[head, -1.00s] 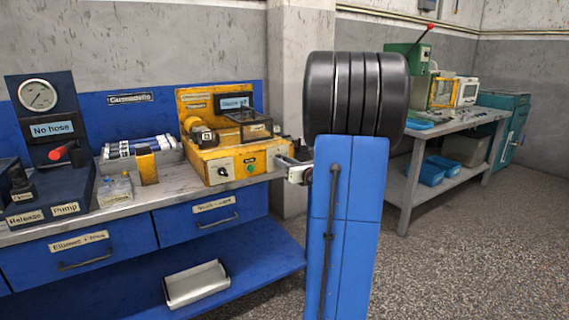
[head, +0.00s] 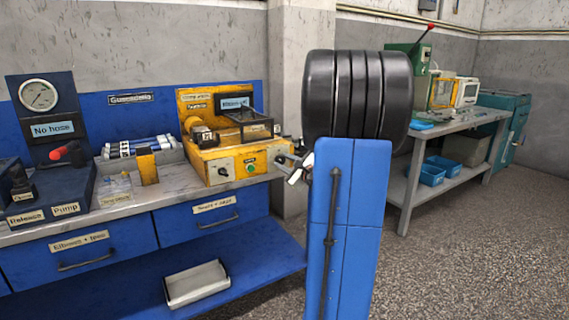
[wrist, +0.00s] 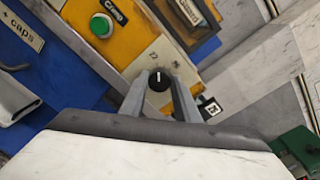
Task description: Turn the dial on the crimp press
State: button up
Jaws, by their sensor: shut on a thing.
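The crimp press (head: 213,162) is the yellow machine on the bench in the head view, with a green button (head: 250,168) on its front. The dial (wrist: 159,79), a black knob with a white pointer line, shows in the wrist view on the yellow panel, beside small printed numbers. My gripper (wrist: 160,84) has its two grey fingers on either side of the dial and is shut on it. In the head view, my gripper (head: 284,161) is at the right end of the press front and hides the dial there.
The green button (wrist: 101,25) lies left of the dial in the wrist view. A gauge stand (head: 38,95) and pump block stand on the bench's left. Another workbench (head: 440,135) stands behind on the right.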

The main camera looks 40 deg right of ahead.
jog(key=shift+n, duration=0.8)
jog(key=shift+a, duration=0.1)
jog(key=o, duration=1)
jog(key=shift+o, duration=0.2)
jog(key=shift+s, duration=0.15)
jog(key=s+a, duration=0.1)
jog(key=s, duration=0.7)
jog(key=s+a, duration=0.2)
jog(key=s, duration=0.6)
jog(key=shift+s+a+r, duration=0.3)
jog(key=shift+s+r, duration=0.1)
